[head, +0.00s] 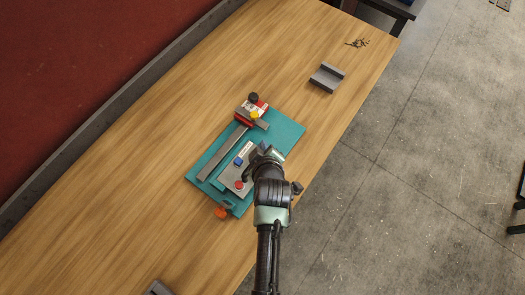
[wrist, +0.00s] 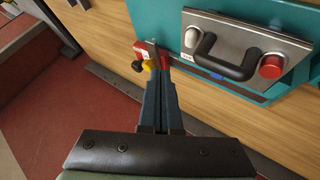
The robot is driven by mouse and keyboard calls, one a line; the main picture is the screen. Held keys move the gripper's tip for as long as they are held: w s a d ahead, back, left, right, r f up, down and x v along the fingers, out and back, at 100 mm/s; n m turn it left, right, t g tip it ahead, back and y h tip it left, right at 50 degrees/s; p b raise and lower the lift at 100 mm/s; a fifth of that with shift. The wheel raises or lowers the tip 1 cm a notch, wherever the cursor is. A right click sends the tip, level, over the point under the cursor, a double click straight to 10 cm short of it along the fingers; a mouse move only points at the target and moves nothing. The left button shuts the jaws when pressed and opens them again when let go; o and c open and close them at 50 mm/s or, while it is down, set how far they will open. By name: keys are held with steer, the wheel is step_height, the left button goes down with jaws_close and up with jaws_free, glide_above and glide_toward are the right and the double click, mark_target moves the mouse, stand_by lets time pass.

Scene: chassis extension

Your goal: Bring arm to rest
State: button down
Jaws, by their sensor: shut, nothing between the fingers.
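My gripper (wrist: 161,85) is shut and empty in the wrist view, its two dark fingers pressed together and pointing away. In the head view my arm reaches in from the bottom and ends over the right part of a teal board (head: 284,131); the fingertips are hard to make out there. The board lies on the wooden table (head: 120,190). A metal plate with a black handle (wrist: 228,60) and a red button (wrist: 271,66) sits on the board, to the right of my fingers in the wrist view. My arm partly hides this plate in the head view.
A grey bar (head: 222,154), a black knob (head: 253,97) and a yellow knob (head: 255,114) are on the board. An orange knob (head: 221,212) is at its lower edge. A grey block (head: 326,78) lies farther back.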

stand_by(0.8)
steer(key=w+r+m+t+b, duration=0.1)
steer(key=w+r+t, duration=0.1)
steer(key=w+r, duration=0.45)
steer(key=w+r+m+t+b, duration=0.1)
steer(key=w+r+t+b, duration=0.15)
steer(key=r, duration=0.75)
step_height(320, 180, up, 19)
steer(key=w+m+t+b, duration=0.1)
steer(key=w+m+t, duration=0.15)
steer(key=t, duration=0.25)
steer(key=s+r+m+t+b, duration=0.1)
steer(key=s+r+m+t, duration=0.1)
steer(key=s+r, duration=0.3)
steer(key=s+r+m+t+b, duration=0.1)
steer(key=s+r+t, duration=0.2)
steer(key=r, duration=1)
steer(key=s+r+m+t+h+b, duration=0.1)
steer(key=s+r+m+t+b, duration=0.1)
steer(key=s+r, duration=0.7)
steer(key=shift+s+r+m+t, duration=0.2)
steer(key=shift+r+m+t, duration=0.2)
steer(key=shift+t, duration=0.45)
